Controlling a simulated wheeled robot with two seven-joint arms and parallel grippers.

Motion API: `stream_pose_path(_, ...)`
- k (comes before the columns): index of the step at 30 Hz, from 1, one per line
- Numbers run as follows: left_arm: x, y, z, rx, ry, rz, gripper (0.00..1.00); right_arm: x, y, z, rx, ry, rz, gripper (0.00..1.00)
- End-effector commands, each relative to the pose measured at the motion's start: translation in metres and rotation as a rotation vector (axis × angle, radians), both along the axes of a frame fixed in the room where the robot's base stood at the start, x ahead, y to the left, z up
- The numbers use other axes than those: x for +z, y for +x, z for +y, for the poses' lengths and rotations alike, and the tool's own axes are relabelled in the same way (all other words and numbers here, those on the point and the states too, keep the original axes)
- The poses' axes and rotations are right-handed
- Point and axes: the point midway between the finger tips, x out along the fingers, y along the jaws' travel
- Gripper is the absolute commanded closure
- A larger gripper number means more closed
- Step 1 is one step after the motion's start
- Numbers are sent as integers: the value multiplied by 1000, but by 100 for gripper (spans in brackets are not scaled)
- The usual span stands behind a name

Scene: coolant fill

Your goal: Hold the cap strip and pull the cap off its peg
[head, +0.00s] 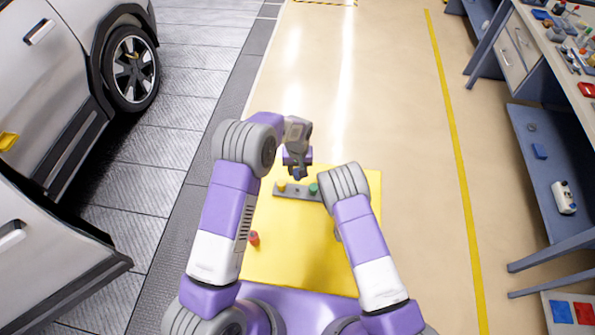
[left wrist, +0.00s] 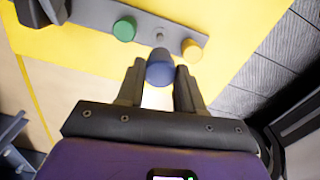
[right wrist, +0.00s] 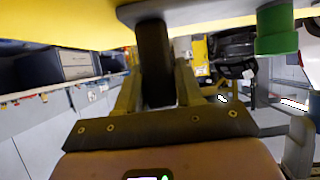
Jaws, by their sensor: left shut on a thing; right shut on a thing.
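The grey cap strip (head: 300,191) lies on the yellow table (head: 290,260). It bears a yellow cap (left wrist: 191,50) and a green cap (left wrist: 124,29), with a bare grey peg (left wrist: 160,37) between them. My left gripper (left wrist: 160,80) is shut on a blue cap (left wrist: 160,70), which also shows in the head view (head: 298,174). The blue cap is off the strip and apart from it, above the bare peg. My right gripper (right wrist: 157,85) is shut on a dark upright part (right wrist: 154,50) at the strip's end. In the head view my right arm hides that gripper.
A small red thing (head: 253,238) stands near the table's left edge. A car (head: 60,120) is at the left. A workbench (head: 545,60) with tools is at the right. The middle of the yellow table top is clear.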

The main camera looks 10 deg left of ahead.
Motion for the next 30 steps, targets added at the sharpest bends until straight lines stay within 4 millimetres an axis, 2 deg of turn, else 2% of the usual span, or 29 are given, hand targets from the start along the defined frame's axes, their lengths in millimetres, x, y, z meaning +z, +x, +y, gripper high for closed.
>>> stream_pose_path(7, 4, 0, 0, 0, 0, 0, 83, 0, 0, 0, 0, 0, -1, 88)
stream_pose_path(8, 4, 0, 0, 0, 0, 0, 83, 0, 0, 0, 0, 0, -1, 61)
stream_pose_path(13, 3, 0, 0, 0, 0, 0, 83, 0, 0, 0, 0, 0, -1, 35)
stream_pose_path(23, 3, 0, 0, 0, 0, -1, 83, 1, -1, 0, 0, 0, 0, 34)
stream_pose_path(26, 3, 0, 0, 0, 0, -1, 83, 4, -8, 1, 1, 0, 0, 34)
stream_pose_path(30, 3, 0, 0, 0, 0, -1, 83, 14, -26, 1, 1, -2, 1, 34)
